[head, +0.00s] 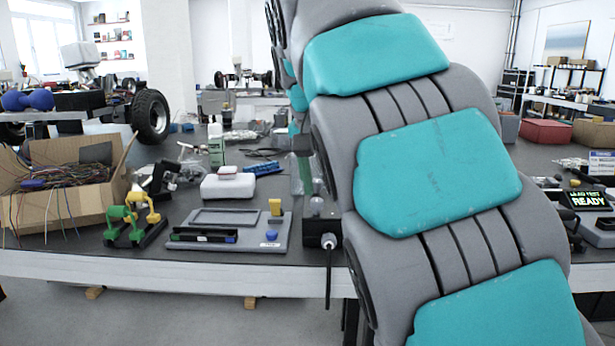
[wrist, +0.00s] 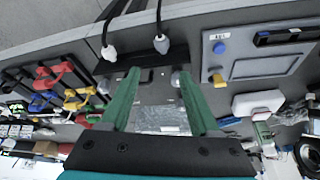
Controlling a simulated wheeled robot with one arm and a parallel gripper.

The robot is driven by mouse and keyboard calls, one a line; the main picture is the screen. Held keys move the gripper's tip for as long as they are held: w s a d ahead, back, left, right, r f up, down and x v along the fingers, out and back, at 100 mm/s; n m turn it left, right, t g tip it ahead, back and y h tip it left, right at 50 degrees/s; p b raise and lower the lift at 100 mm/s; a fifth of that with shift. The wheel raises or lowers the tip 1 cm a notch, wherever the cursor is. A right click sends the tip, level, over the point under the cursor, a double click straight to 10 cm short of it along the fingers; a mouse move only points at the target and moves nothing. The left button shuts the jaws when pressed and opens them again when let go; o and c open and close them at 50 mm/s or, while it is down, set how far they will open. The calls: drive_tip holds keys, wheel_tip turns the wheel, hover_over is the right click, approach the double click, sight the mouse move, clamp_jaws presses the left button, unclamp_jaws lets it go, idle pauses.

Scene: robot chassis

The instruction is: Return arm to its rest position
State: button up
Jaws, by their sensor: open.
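My gripper (wrist: 160,95) shows in the wrist view with two green fingers spread apart and nothing between them. Beyond the fingers are a dark box with two cable plugs (wrist: 148,58) and a clear bag-like sheet (wrist: 160,119) on the bench. My arm, grey with teal pads, fills the middle and right of the head view.
The workbench (head: 150,262) holds a grey tray fixture (head: 282,237), a white box (head: 228,186), a cardboard box of wires (head: 75,210) and green and yellow clamps (head: 133,215). A small display (head: 587,199) reads READY at right.

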drive_tip(key=s+d+f+g, duration=0.1)
drive_tip(key=s+d+f, duration=0.4)
drive_tip(key=d+f, duration=0.15)
drive_tip(key=s+d+f+n+g, duration=0.2)
drive_tip(key=s+f, duration=1)
drive_tip(key=s, duration=0.1)
drive_tip(key=s+d+f+n+g+y, duration=0.1)
drive_tip(key=s+d+f+g, duration=0.1)
drive_tip(key=s+f, duration=1)
drive_tip(key=s+d, duration=0.1)
drive_tip(key=s, duration=0.1)
drive_tip(key=shift+s+d+n+g+y, duration=0.3)
drive_tip(key=shift+n, duration=0.1)
